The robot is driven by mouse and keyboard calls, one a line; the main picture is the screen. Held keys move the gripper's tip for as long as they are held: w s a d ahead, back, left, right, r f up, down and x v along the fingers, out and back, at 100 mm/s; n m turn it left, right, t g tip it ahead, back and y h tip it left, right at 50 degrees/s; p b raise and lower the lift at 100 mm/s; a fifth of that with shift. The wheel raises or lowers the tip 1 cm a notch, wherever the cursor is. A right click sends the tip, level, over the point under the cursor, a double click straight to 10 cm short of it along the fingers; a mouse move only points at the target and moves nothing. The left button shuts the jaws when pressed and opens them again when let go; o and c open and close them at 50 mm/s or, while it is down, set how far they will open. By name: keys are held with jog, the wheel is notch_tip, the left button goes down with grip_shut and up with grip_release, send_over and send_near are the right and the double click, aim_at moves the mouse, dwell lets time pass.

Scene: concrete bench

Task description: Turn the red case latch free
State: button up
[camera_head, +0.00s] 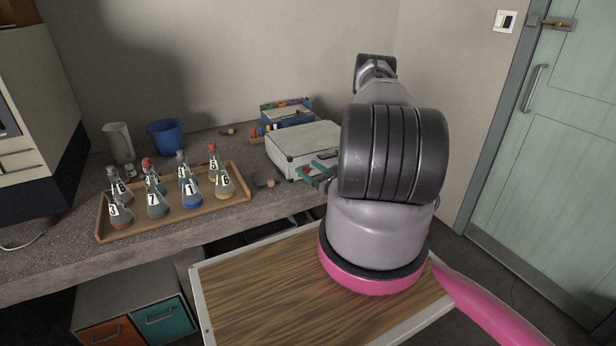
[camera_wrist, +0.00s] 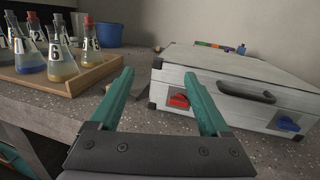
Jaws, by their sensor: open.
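A pale grey case (camera_head: 300,138) with dark corners lies on the concrete bench. In the wrist view the case (camera_wrist: 225,67) shows its front face with a black handle (camera_wrist: 246,92). The red latch (camera_wrist: 179,100) is on the left of that face, and a blue latch (camera_wrist: 287,124) is on the right. My gripper (camera_wrist: 159,74) has two teal fingers, spread apart with nothing between them. In the wrist view the red latch appears between the fingers, close beside the right one; contact cannot be told.
A wooden tray (camera_head: 108,232) of numbered flasks stands left on the bench (camera_head: 40,262). Behind are a blue bucket (camera_head: 166,135), a jug (camera_head: 118,142) and a blue box (camera_head: 287,113). A small tool (camera_head: 265,181) lies between tray and case.

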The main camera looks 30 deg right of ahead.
jog(key=s+d+f+m+h, duration=0.3)
jog(key=s+f+h, duration=0.1)
jog(key=f, duration=0.4)
jog(key=w, duration=1)
jog(key=shift+w+r, duration=0.3)
jog(key=shift+w, duration=0.05)
grip_shut()
